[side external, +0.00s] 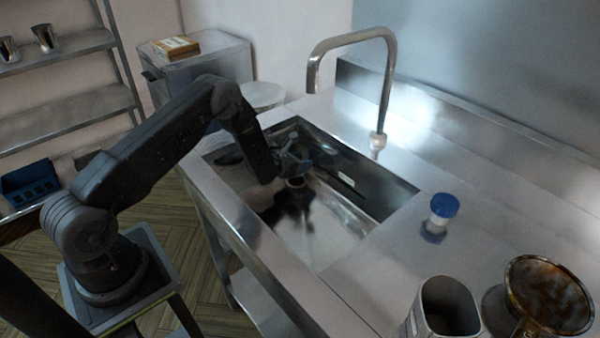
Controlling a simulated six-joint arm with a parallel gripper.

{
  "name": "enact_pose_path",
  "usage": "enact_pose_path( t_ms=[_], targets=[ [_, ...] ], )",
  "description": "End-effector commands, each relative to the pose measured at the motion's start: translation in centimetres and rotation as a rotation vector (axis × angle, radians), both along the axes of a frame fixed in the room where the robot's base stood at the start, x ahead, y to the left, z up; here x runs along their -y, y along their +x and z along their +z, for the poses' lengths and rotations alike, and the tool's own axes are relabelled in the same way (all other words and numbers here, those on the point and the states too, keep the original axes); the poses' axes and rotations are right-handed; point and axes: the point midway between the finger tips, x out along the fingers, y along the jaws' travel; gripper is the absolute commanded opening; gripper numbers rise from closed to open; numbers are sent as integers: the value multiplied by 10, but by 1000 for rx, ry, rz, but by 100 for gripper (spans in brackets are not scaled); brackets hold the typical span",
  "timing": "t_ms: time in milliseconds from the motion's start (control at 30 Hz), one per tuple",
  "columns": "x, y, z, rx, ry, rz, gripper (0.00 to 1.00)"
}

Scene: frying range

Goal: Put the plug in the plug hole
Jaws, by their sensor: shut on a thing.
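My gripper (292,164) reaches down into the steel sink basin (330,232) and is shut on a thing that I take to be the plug. The fingers and the shadow hide most of what is held. A small dark round shape with a paler rim (296,183) shows just below the fingertips, low in the basin. I cannot tell whether it is the plug or the plug hole, or whether the two touch.
A tall tap (386,85) stands behind the sink. A blue-lidded jar (443,208) stands on the counter to the right. A metal container (445,308) and a brown-stained strainer (546,294) stand at the front right. The basin's walls surround my gripper.

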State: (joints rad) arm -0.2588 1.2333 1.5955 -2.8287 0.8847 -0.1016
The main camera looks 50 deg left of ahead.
Motion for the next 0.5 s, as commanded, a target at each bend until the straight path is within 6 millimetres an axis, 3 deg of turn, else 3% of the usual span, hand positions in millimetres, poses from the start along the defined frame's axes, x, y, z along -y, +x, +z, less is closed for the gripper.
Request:
enact_pose_path(
  t_ms=[233, 500],
  targets=[
    [0, -1, -35, -3, 0, -1, 19],
    [0, 0, -40, -1, 0, 0, 19]
  ],
)
